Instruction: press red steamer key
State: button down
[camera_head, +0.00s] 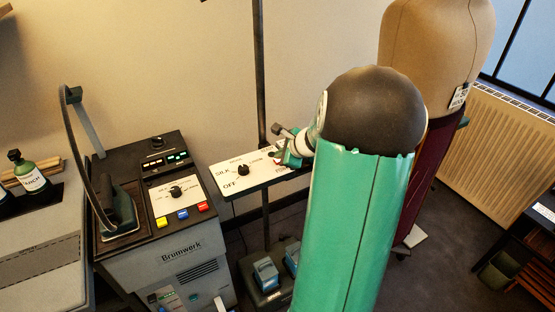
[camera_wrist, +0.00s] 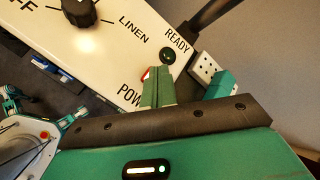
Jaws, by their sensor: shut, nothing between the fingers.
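The steamer's white control panel (camera_head: 258,177) has a black dial (camera_head: 243,170) marked OFF, SILK, WOOL and LINEN. In the wrist view the red key (camera_wrist: 147,76) shows as a small red patch beside the word POWER, partly hidden behind my fingers. My gripper (camera_wrist: 160,72) is shut and empty, its green fingertips over the panel edge right beside the red key. I cannot tell whether they touch it. A dark round READY lamp (camera_wrist: 168,56) sits just beyond the fingertips. In the head view my gripper (camera_head: 289,160) is at the panel's right end.
An ironing station (camera_head: 182,247) with red, yellow and blue keys (camera_head: 181,214) and an iron (camera_head: 118,212) stands left of the panel. The steamer's dark pole (camera_head: 259,70) rises behind the panel. A dress form (camera_head: 437,50) stands at the right, behind my arm.

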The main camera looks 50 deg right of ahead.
jog(key=shift+r, duration=0.55)
notch_tip(320, 180, up, 6)
dwell(0.6)
